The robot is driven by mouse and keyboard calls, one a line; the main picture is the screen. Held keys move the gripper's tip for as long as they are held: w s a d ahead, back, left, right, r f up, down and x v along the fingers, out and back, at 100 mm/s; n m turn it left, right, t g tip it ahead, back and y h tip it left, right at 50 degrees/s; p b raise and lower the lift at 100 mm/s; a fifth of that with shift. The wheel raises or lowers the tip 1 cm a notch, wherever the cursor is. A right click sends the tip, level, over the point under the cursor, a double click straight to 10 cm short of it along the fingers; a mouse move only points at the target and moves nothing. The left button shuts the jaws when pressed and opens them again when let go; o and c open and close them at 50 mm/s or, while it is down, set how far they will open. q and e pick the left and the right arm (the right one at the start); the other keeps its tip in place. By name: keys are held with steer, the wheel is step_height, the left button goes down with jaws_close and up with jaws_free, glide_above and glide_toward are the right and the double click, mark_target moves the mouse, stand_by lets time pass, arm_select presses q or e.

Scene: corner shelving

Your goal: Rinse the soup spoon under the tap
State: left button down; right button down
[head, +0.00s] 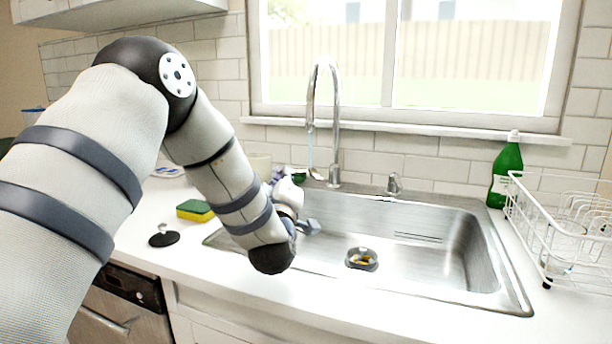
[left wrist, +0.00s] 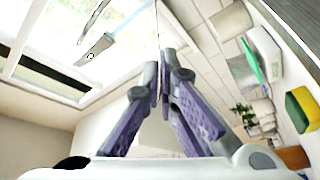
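The tap (head: 335,120) stands behind the sink (head: 440,245), and a thin stream of water (head: 310,147) runs from its spout. The spout (left wrist: 96,48) and stream also show in the left wrist view. My left gripper (left wrist: 157,75) has its purple fingers closed together. A thin line, which I take as the soup spoon (left wrist: 157,28) nearly edge-on, extends from the fingertips. In the head view my left gripper is mostly hidden behind my forearm, near the sink's left back side, close to the stream. My right gripper is out of view.
A yellow and green sponge (head: 195,210) and a black stopper (head: 164,238) lie on the left counter. Something yellow sits in the drain (head: 361,259). A green bottle (head: 507,170) and a white dish rack (head: 560,220) stand right. The sink's right half is clear.

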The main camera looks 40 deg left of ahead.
arm_select(q)
steer(key=s+d, duration=0.5)
steer(key=d, duration=0.1)
steer(key=shift+s, duration=0.15)
stand_by(0.4)
stand_by(0.9)
steer(key=s+d+r, duration=0.3)
steer(key=r, duration=0.1)
steer(key=shift+s+d, duration=0.15)
steer(key=shift+d, duration=0.25)
stand_by(0.6)
